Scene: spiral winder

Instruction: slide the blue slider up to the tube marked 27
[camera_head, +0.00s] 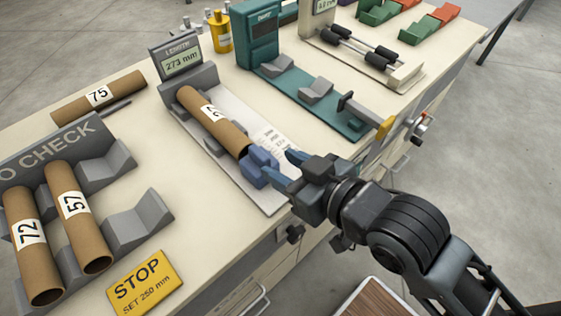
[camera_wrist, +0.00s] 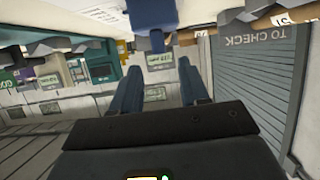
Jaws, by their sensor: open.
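The brown tube (camera_head: 213,122) lies in the length gauge, under a display (camera_head: 182,62) reading 273 mm. Its label is turned and only partly readable, starting with a 2. The blue slider (camera_head: 261,166) is at the tube's near end; they look touching or almost so, and I cannot tell which. In the wrist view the blue slider (camera_wrist: 153,17) shows at the top, beyond my fingers. My gripper (camera_head: 282,170) is just to the right of the slider, with its two blue fingers apart. In the wrist view my gripper (camera_wrist: 167,75) has nothing between its fingertips.
A grey TO CHECK rack (camera_head: 135,214) at the left holds tubes marked 72 (camera_head: 33,245) and 57 (camera_head: 78,215). A tube marked 75 (camera_head: 98,97) lies behind. A yellow STOP sign (camera_head: 143,283) reads SET 250 mm. A green gauge (camera_head: 330,110) stands to the right.

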